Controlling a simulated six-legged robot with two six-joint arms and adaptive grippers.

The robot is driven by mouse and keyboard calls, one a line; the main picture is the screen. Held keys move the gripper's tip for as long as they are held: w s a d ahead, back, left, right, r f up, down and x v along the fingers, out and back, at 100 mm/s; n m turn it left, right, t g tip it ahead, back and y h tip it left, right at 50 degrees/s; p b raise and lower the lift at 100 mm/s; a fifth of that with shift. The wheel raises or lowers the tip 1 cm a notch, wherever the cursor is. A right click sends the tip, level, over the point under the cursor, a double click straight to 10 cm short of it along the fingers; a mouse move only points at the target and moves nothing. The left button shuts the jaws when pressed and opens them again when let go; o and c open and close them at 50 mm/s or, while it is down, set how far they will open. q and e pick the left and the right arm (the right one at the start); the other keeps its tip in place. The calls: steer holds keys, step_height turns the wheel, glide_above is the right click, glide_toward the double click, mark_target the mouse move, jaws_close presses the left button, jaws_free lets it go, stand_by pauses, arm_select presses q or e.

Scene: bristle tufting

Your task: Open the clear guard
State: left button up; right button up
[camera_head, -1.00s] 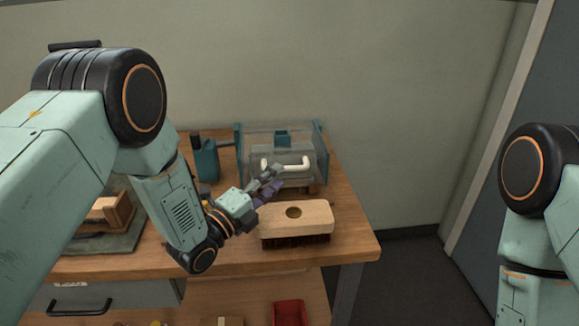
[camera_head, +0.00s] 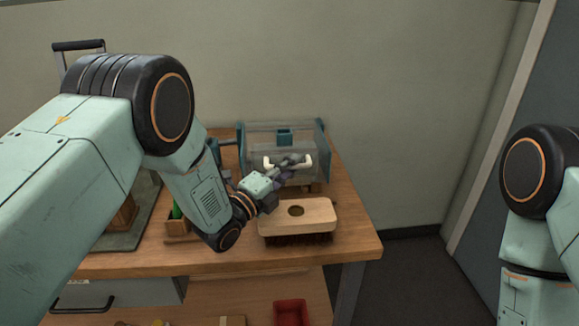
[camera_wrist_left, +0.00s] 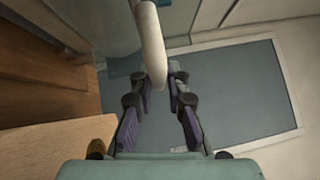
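The clear guard (camera_head: 260,138) is a see-through cover between teal side posts at the back of the workbench. It appears closed. Its white bar handle (camera_head: 268,162) faces the front. My left gripper (camera_head: 289,163) is at the handle and covers its middle in the head view. In the left wrist view, the handle (camera_wrist_left: 150,42) comes down from the top between the two dark fingers of the gripper (camera_wrist_left: 159,82). The fingers are apart, with a visible gap beside the handle. My right gripper is out of view; only its arm shows at the right.
A wooden brush block (camera_head: 318,214) with dark bristles and a round hole lies in front of the guard. A small wooden holder (camera_head: 178,228) with a green item stands at the left. A red bin (camera_head: 290,312) is on the lower shelf. Floor at the right is clear.

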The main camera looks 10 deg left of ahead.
arm_select(q)
steer(key=shift+w, duration=0.1)
jaws_close()
steer(key=shift+r, duration=0.1)
